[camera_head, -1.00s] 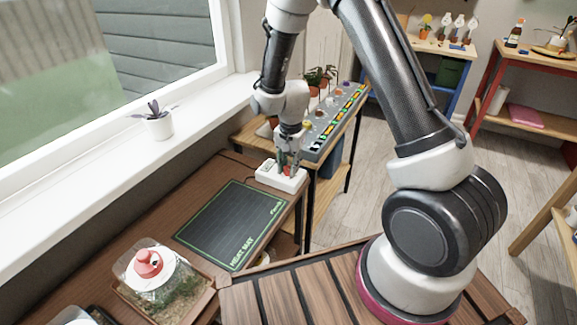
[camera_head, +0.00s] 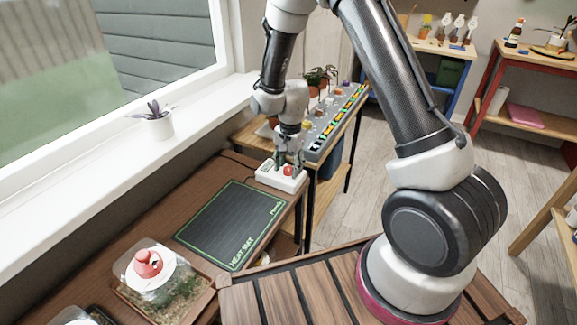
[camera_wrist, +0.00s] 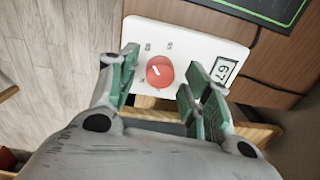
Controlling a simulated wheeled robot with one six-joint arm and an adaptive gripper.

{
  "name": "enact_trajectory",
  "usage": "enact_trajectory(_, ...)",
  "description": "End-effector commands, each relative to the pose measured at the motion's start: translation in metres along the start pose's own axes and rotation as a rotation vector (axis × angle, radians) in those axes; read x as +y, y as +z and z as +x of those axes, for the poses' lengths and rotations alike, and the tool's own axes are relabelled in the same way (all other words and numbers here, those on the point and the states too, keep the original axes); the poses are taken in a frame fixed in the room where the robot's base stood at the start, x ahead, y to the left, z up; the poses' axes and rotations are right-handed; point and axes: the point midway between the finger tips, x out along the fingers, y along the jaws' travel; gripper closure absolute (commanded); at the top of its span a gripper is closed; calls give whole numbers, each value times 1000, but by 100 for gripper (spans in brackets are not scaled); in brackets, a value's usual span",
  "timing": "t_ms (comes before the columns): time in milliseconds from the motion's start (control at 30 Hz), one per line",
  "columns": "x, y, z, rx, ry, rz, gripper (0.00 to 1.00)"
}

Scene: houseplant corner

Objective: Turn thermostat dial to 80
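The thermostat is a white box (camera_head: 268,176) at the far end of the brown table, with a red round dial (camera_head: 288,171) on top. In the wrist view the dial (camera_wrist: 160,72) shows a pale pointer line and small marks around it. The white box (camera_wrist: 185,40) also carries a small display (camera_wrist: 223,70) that seems to read 67. My gripper (camera_head: 289,157) is open just above the dial, its green-padded fingers spread to either side. The dial shows clear between them, and nothing is held. Part of the box is hidden by the fingers.
A dark heat mat (camera_head: 230,224) lies on the table in front of the thermostat. A terrarium with a red-knobbed lid (camera_head: 149,263) stands nearer. A shelf unit with a grey panel (camera_head: 318,150) and plants is just behind. A potted plant (camera_head: 158,125) stands on the windowsill.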

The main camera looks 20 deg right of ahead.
Motion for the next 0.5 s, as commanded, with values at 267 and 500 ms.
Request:
enact_trajectory(267,0,0,-2,-1,1,0,51)
enact_trajectory(500,0,0,-42,1,-3,-1,51)
